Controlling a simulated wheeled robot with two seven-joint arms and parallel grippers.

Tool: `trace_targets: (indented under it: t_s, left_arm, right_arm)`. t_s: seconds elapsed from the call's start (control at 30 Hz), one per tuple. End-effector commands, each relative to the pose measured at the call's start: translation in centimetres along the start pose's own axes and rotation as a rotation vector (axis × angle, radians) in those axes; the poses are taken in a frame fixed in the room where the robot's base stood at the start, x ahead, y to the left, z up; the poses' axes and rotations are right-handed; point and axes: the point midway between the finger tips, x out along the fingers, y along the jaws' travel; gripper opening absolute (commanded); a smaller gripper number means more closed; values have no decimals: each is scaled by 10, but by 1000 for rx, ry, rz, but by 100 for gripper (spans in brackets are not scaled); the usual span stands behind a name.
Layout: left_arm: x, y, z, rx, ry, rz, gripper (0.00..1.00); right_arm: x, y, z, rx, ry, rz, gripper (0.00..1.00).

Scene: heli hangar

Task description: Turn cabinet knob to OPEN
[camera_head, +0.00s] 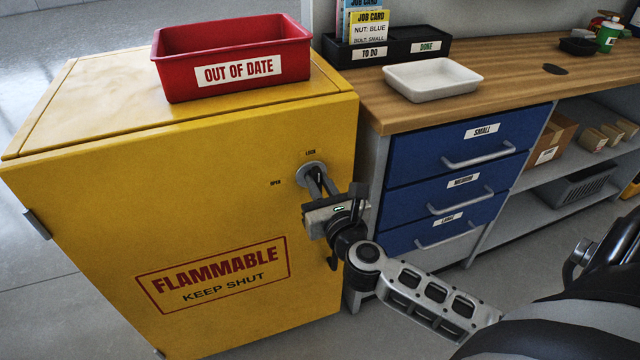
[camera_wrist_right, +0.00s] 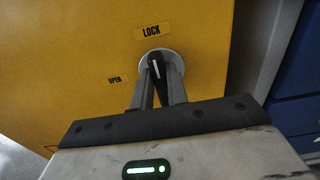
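The yellow cabinet (camera_head: 110,215) stands at the left with its door shut. Its knob (camera_wrist_right: 155,68) is a black lever with a white line on a round grey plate, below the LOCK label (camera_wrist_right: 152,31); the line points roughly up at LOCK. The OPEN label (camera_wrist_right: 115,80) is to the knob's left. My right gripper (camera_head: 320,181) is at the door, its two fingers close together on both sides of the lever, seemingly touching it. The fingers also show in the wrist view (camera_wrist_right: 158,88). They partly hide the knob in the head view. My left gripper is not in view.
A red OUT OF DATE bin (camera_head: 190,80) sits on the cabinet. To the right, a wooden workbench (camera_head: 510,85) holds a white tray (camera_head: 432,80) and a black card holder (camera_head: 400,50), above blue drawers (camera_head: 415,155) with protruding handles. Grey floor lies left of the cabinet.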

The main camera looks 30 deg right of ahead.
Motion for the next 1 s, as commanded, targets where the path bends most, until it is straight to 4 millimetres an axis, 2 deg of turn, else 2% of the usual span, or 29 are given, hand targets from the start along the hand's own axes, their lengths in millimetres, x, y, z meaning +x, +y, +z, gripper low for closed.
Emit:
trace_targets:
  t_s: [0.47, 0.77, 1.0]
  left_arm:
    - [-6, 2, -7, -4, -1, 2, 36]
    - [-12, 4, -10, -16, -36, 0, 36]
    - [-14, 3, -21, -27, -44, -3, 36]
  right_arm:
    - [0, 1, 3, -54, -1, 0, 0]
    - [0, 3, 4, -260, 1, -1, 0]
    - [0, 6, 3, -490, 0, -1, 0]
